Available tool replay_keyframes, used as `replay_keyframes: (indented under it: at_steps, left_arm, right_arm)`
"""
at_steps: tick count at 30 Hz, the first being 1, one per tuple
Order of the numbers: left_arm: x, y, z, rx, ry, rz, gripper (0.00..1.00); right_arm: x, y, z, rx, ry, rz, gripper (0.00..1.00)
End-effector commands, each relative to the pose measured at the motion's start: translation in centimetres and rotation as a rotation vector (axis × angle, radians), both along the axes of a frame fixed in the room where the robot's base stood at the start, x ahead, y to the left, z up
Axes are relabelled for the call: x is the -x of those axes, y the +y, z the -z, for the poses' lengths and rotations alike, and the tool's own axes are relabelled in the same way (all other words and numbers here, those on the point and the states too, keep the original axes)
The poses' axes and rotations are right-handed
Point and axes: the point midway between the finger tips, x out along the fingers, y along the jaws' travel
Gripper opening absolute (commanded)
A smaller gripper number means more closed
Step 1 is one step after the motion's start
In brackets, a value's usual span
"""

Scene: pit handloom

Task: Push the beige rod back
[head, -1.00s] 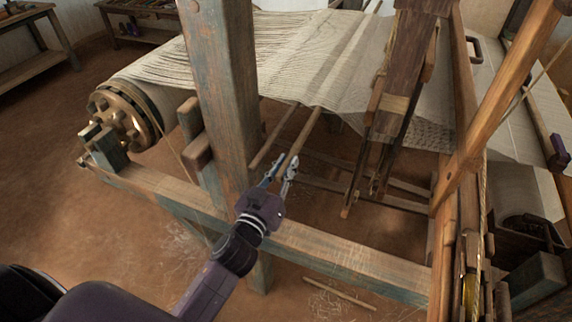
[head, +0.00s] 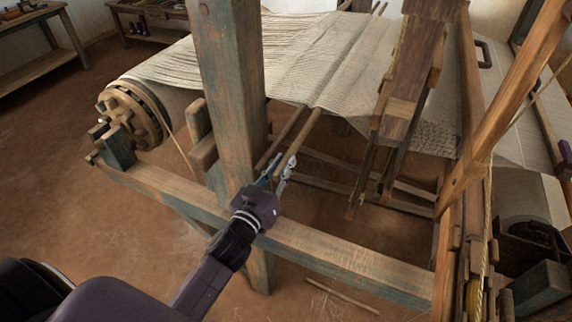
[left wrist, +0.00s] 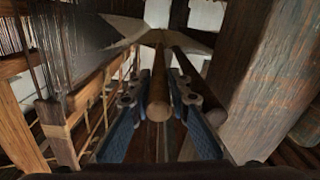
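The beige rod (head: 303,133) sticks out from the near edge of the woven sheet in the head view, slanting down toward my left gripper (head: 281,167). In the left wrist view the rod (left wrist: 158,90) points at the camera, its round end lying between the two fingers of my left gripper (left wrist: 164,82). The fingers are apart, with a gap on the right side of the rod; whether the left finger touches it, I cannot tell. A second, darker rod (left wrist: 190,62) runs beside it on the right, partly hidden by the right finger. My right gripper is not shown.
A thick wooden post (head: 228,95) stands close left of my left gripper; it fills the right of the left wrist view. A horizontal beam (head: 330,255) runs below my wrist. A hanging wooden frame (head: 400,100) is to the right. The warp roller (head: 130,115) is at left.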

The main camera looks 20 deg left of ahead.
Motion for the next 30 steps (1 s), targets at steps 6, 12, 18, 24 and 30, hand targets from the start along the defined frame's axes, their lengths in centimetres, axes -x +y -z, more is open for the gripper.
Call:
replay_keyframes:
  at_steps: [6, 12, 18, 24, 30]
  left_arm:
    - [0.0, 0.3, -0.1, -0.002, -0.001, -0.004, 0.33]
    - [-0.1, 0.3, 0.0, -0.003, 0.000, -0.006, 0.33]
    - [0.0, 0.3, 0.0, -0.003, 0.001, -0.006, 0.33]
    - [0.0, 0.2, 0.1, -0.002, 0.002, -0.007, 0.33]
    - [0.1, -2.0, 0.3, 0.001, 0.002, -0.003, 0.33]
  right_arm:
    - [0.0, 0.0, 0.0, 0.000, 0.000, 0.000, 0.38]
    - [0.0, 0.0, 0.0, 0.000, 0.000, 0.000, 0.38]
    - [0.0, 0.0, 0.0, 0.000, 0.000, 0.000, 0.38]
    - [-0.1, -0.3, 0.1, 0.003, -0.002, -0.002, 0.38]
    - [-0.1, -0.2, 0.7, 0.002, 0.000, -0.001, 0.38]
